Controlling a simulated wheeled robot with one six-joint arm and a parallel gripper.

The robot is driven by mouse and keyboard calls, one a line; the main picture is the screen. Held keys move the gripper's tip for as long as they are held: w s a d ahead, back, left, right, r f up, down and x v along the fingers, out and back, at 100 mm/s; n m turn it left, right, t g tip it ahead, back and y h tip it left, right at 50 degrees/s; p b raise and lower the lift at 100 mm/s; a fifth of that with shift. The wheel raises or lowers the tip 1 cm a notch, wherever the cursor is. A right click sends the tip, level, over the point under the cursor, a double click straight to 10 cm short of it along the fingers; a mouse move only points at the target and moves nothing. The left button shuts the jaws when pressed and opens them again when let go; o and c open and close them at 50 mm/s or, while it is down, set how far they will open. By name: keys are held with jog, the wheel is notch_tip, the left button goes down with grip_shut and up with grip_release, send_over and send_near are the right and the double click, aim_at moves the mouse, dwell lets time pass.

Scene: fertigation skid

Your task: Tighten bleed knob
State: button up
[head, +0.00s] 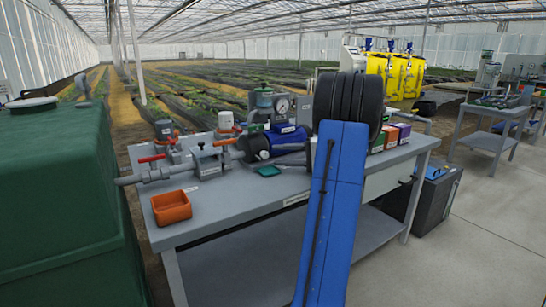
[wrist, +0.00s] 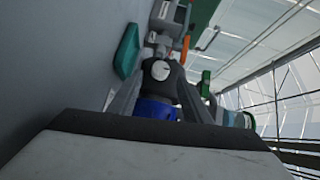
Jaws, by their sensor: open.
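In the wrist view my gripper (wrist: 160,86) is open, with a grey finger on each side of a dark rounded body. That body carries a round white disc (wrist: 160,70) and has a blue part (wrist: 155,108) nearer to me. I cannot tell whether the fingers touch it. No part here is clearly recognizable as the bleed knob. In the head view a blue cylinder with a dark end (head: 256,147) lies on the bench (head: 235,196), among grey pipework.
A teal tray (head: 267,171) lies on the bench; it also shows in the wrist view (wrist: 127,48). An orange bin (head: 171,208) stands at the front left. Pipework with red-handled valves (head: 152,158), a gauge (head: 282,106) and small boxes (head: 390,136) crowd the bench. A green tank (head: 60,200) stands left.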

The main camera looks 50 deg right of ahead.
jog(key=v, duration=1.3)
jog(key=w+a, duration=0.1)
jog(key=w+a+r+n+g+h, duration=0.1)
jog(key=a, duration=0.1)
jog(key=w+a+g, duration=0.1)
jog(key=a, duration=0.1)
jog(key=shift+r+n+h, duration=0.4)
jog(key=w+a+r+n+g+h, duration=0.1)
jog(key=a+r+n+g+h, duration=0.1)
jog(key=a+r+g+h, duration=0.15)
jog(key=n+h, duration=0.3)
jog(key=h, duration=0.2)
send_near(266, 153)
jog(key=x, duration=0.9)
jog(key=shift+w+f, duration=0.1)
jog(key=shift+w, duration=0.05)
